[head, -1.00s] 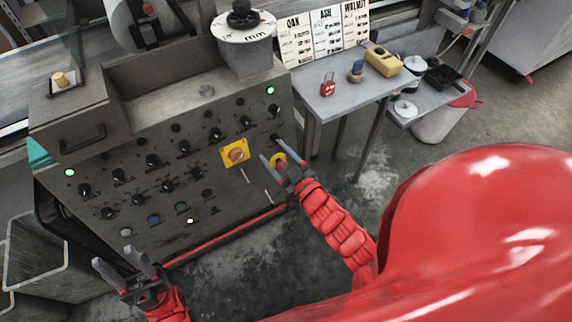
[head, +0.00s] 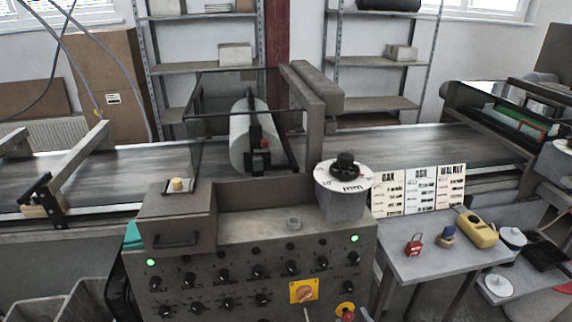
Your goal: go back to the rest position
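Neither of my grippers is in the head view now. The control panel (head: 210,275) of the machine fills the lower middle, with rows of black knobs and a green light at each upper corner. A yellow plate with an orange rotary switch (head: 304,291) sits on its lower right. A red button on a yellow base (head: 346,312) is at the bottom edge. The lower part of the panel is cut off by the picture's edge.
Behind the panel runs the conveyor (head: 105,170) with a white roller (head: 241,135). To the right, a side table (head: 425,262) holds a red padlock (head: 414,244), a yellow device (head: 477,230) and OAK, ASH and WALNUT cards (head: 419,190). Shelves (head: 205,60) stand behind.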

